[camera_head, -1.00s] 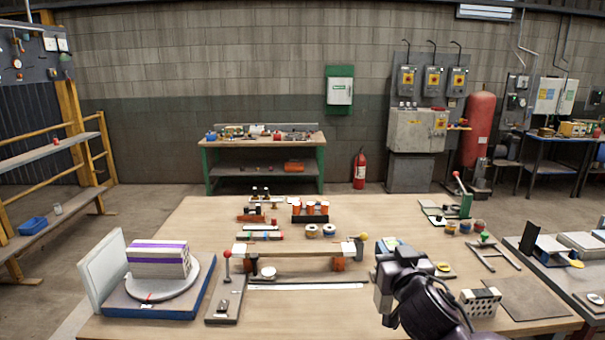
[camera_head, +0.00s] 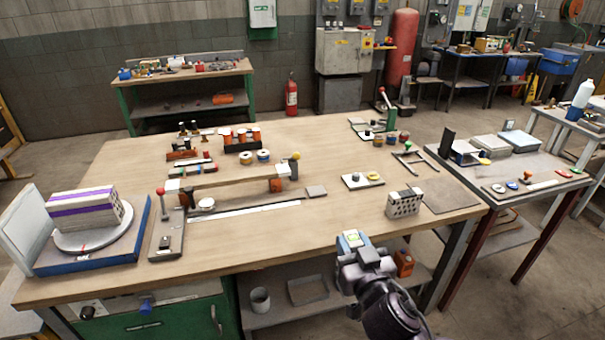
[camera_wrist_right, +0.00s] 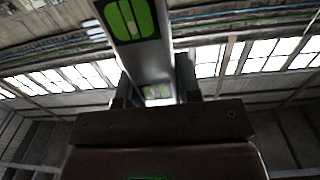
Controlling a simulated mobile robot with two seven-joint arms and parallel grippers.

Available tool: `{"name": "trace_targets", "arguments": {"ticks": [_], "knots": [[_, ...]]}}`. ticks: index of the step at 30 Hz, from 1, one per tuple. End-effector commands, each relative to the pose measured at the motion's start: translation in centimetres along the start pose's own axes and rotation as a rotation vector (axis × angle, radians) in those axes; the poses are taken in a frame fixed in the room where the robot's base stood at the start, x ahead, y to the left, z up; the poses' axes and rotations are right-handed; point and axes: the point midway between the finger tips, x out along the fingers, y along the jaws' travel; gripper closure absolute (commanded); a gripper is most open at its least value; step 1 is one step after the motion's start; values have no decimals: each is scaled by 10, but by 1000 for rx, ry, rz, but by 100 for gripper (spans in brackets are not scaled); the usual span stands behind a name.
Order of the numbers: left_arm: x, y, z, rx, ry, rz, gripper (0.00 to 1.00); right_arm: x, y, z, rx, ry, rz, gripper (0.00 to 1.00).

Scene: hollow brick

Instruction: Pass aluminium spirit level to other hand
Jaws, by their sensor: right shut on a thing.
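The aluminium spirit level (camera_wrist_right: 150,55) is a silver bar with bright green vial windows in the right wrist view. My right gripper (camera_wrist_right: 155,90) is shut on it, one finger on each side, and the bar runs from the jaws to the top of that view. In the head view my right gripper (camera_head: 358,254) is at the lower middle, by the table's front edge. Only a small blue, yellow and grey end, seemingly of the level, shows at its tip, strongly foreshortened. My left gripper is not in view.
The wooden workbench (camera_head: 340,205) carries a hollow brick on a turntable (camera_head: 88,241) at left, a raised bar across blocks (camera_head: 230,180), and a perforated grey brick (camera_head: 404,203) at right. A second table (camera_head: 520,185) stands right. The bench's front middle is mostly clear.

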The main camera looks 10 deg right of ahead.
Motion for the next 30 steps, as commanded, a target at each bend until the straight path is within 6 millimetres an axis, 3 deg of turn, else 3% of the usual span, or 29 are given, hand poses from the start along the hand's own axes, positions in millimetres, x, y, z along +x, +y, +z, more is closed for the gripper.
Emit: {"name": "trace_targets", "arguments": {"ticks": [8, 24, 30], "knots": [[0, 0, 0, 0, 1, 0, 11, -2, -20, -18, -2, 5, -100, 100], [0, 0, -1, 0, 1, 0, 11, -13, -107, -86, -5, 5, -527, 100], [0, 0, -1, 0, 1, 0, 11, -16, -130, -104, -3, 5, -640, 100]]}}
